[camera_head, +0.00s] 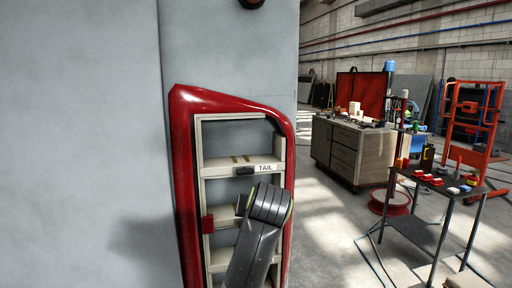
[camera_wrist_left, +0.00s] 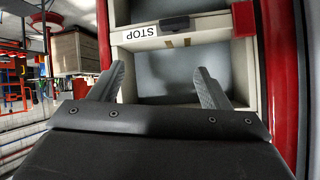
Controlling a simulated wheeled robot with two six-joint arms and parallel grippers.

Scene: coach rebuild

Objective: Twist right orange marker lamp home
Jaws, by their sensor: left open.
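A dark round fitting with a reddish-brown centre (camera_head: 251,3) sits on the grey coach panel, cut off by the top edge of the head view. It may be the orange marker lamp; I cannot tell. My left gripper is open and empty in the left wrist view (camera_wrist_left: 161,76), its two fingers spread in front of the cream lamp housing (camera_wrist_left: 130,41). In the head view my dark arm covers the housing's lower part and hides the fingertips. My right gripper is not in view.
A red surround (camera_head: 183,150) frames the open cream housing, whose shelf carries a TAIL label (camera_head: 265,168). To the right stand a workbench (camera_head: 352,150), a small dark table (camera_head: 440,187) and a red trolley (camera_head: 470,115).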

